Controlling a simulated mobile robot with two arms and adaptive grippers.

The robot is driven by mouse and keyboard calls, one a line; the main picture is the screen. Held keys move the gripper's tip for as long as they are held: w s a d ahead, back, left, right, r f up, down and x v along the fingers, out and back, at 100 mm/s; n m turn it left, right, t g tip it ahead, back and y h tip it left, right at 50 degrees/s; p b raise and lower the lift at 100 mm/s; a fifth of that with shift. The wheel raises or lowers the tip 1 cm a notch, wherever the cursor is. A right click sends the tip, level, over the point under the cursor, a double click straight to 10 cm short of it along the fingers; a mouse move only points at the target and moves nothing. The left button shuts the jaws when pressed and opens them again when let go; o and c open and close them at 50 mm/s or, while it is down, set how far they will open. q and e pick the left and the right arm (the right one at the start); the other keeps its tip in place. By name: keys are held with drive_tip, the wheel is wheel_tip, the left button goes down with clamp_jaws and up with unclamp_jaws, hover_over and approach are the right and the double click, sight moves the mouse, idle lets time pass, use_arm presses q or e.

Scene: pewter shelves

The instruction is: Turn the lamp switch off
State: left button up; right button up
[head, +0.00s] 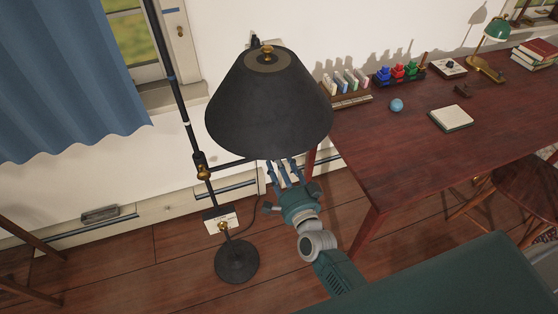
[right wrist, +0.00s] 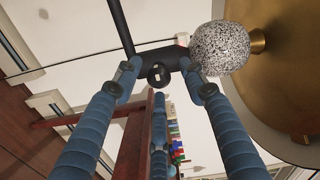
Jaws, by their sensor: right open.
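The floor lamp has a wide black shade (head: 268,105) on a dark pole with a round base (head: 237,260). My right gripper (head: 281,168) is under the shade's lower edge in the head view, fingers pointing up. In the right wrist view its blue fingers are spread, with nothing held. A small round black knob (right wrist: 158,74), which looks like the lamp switch, sits between the fingertips on the dark lamp fitting. A speckled white bulb (right wrist: 220,47) is close beside the right finger, near the gold inside of the shade (right wrist: 275,75). The shade hides the knob in the head view.
A red-brown desk (head: 420,150) stands to the right, with books (head: 535,53), a blue ball (head: 397,105) and a green lamp (head: 496,29) on it. A blue curtain (head: 70,80) hangs at the left. The wooden floor (head: 150,270) left of the lamp base is mostly clear.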

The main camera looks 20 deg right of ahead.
drive_tip(key=s, duration=1.2)
drive_tip(key=shift+d, duration=0.2)
drive_tip(key=s+a+f+n+g+y, duration=0.1)
drive_tip(key=s+f+n+g, duration=0.35)
drive_tip(key=f, duration=0.95)
drive_tip(key=s+f+n+g, duration=0.35)
drive_tip(key=s+f, duration=0.25)
drive_tip(key=f, duration=0.9)
drive_tip(key=s+d+f+n+g, duration=0.2)
drive_tip(key=s+f, duration=0.4)
drive_tip(key=s, duration=0.3)
drive_tip(key=s+d+f+n+g+h, duration=0.1)
drive_tip(key=s+f+n+g, duration=0.3)
drive_tip(key=s, duration=0.5)
drive_tip(key=s+d+f+n+g, duration=0.3)
drive_tip(key=s+f, duration=0.5)
drive_tip(key=s, duration=0.1)
drive_tip(key=shift+s+d+f+h, duration=0.2)
drive_tip(key=shift+s+d+h, duration=0.1)
drive_tip(key=shift+s+d, duration=0.1)
